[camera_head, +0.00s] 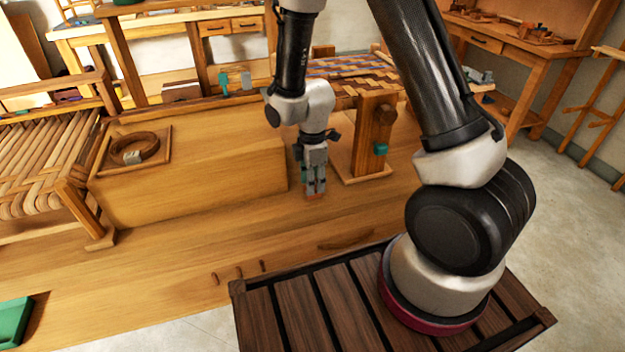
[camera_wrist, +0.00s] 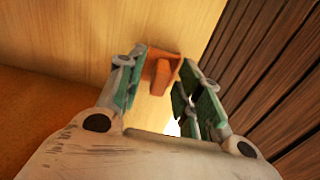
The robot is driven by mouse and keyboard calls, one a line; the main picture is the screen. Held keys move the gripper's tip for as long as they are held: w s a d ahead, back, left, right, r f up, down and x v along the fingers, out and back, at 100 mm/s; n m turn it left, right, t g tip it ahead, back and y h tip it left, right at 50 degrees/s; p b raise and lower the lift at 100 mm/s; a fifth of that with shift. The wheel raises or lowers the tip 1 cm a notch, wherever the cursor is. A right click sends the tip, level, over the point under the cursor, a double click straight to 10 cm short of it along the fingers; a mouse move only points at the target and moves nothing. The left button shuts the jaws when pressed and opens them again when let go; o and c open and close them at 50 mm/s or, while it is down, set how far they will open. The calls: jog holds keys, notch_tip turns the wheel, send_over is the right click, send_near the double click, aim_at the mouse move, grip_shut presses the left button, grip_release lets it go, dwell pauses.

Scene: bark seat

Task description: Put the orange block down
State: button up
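My gripper (camera_head: 314,190) points down over the wooden bench top (camera_head: 200,240), in front of the right end of a large wooden box. In the head view, only a small orange patch of the block (camera_head: 314,197) shows at the fingertips. It is close to the bench top; I cannot tell whether it touches.
The wooden box (camera_head: 200,185) stands behind and left, with a tray and a dark ring (camera_head: 135,148) on it. A wooden upright (camera_head: 373,135) stands behind right. Several small pegs (camera_head: 239,272) and a curved wooden piece (camera_head: 345,243) lie nearer. A green object (camera_head: 14,322) is at lower left.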

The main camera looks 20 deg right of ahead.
jog(key=s+d+r+m+t, duration=0.1)
jog(key=d+r+m, duration=0.1)
jog(key=r, duration=0.8)
jog(key=s+d+r+m, duration=0.1)
jog(key=d+r+m, duration=0.15)
jog(key=r, duration=0.85)
jog(key=s+d+r+m+t, duration=0.1)
jog(key=s+d+r+m, duration=0.4)
jog(key=s, duration=0.3)
jog(key=s+d+r+m+t, duration=0.2)
jog(key=s+d+r+m, duration=0.3)
jog(key=s+m, duration=0.3)
jog(key=shift+s+d+r, duration=0.2)
jog(key=shift+s+r, duration=0.35)
jog(key=shift+r, duration=0.3)
